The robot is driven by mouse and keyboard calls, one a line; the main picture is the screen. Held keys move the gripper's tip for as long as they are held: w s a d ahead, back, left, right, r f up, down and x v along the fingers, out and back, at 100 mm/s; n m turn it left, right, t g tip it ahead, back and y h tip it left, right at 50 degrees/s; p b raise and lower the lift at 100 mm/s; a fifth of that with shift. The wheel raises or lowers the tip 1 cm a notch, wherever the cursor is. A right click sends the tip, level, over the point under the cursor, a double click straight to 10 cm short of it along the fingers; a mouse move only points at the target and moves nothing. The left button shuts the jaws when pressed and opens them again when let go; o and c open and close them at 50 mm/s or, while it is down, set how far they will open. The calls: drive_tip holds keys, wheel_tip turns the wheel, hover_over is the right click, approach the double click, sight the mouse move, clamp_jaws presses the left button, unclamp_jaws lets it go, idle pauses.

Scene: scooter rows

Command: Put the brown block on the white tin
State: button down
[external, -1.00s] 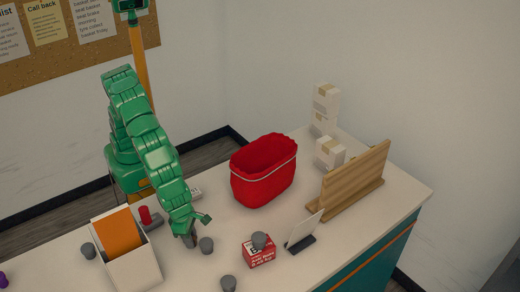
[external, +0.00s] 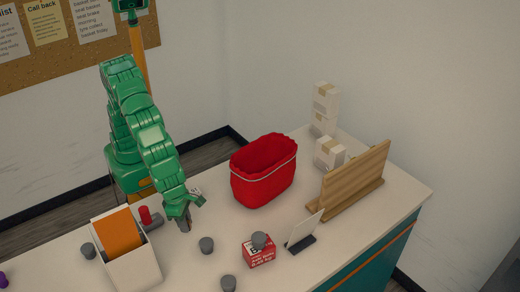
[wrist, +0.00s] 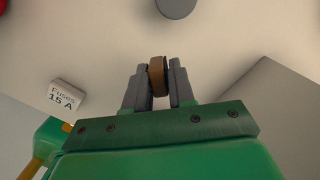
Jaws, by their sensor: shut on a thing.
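The brown block (wrist: 157,77) is held between the two grey fingers of my gripper (wrist: 158,88) in the wrist view. My gripper is shut on it. In the external view my gripper (external: 185,226) hangs above the counter, and the block cannot be made out there. A small white tin (wrist: 65,95) labelled "Fuses 15 A" lies to the left of the fingers in the wrist view, apart from the block. In the external view a small white labelled thing (external: 196,190), likely this tin, shows behind my gripper, partly hidden by the arm.
A red bag (external: 263,172) stands behind and right of my gripper. A white box with an orange insert (external: 140,272) is at left. Grey cylinders (external: 206,245) stand in front, one on a red box (external: 258,254). A wooden rack (external: 350,182) is at right.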

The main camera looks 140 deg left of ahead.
drive_tip(key=s+r, duration=0.3)
drive_tip(key=r, duration=0.1)
drive_tip(key=n+g, duration=0.1)
drive_tip(key=n, duration=0.8)
hover_over(193, 192)
drive_tip(key=shift+d+f, duration=0.2)
drive_tip(key=shift+f, duration=3.35)
drive_tip(key=shift+f, duration=0.1)
drive_tip(key=c, duration=1)
unclamp_jaws()
drive_tip(key=shift+o, duration=0.2)
wheel_tip(193, 192, up, 12)
drive_tip(key=d, duration=0.1)
drive_tip(key=shift+d, duration=0.25)
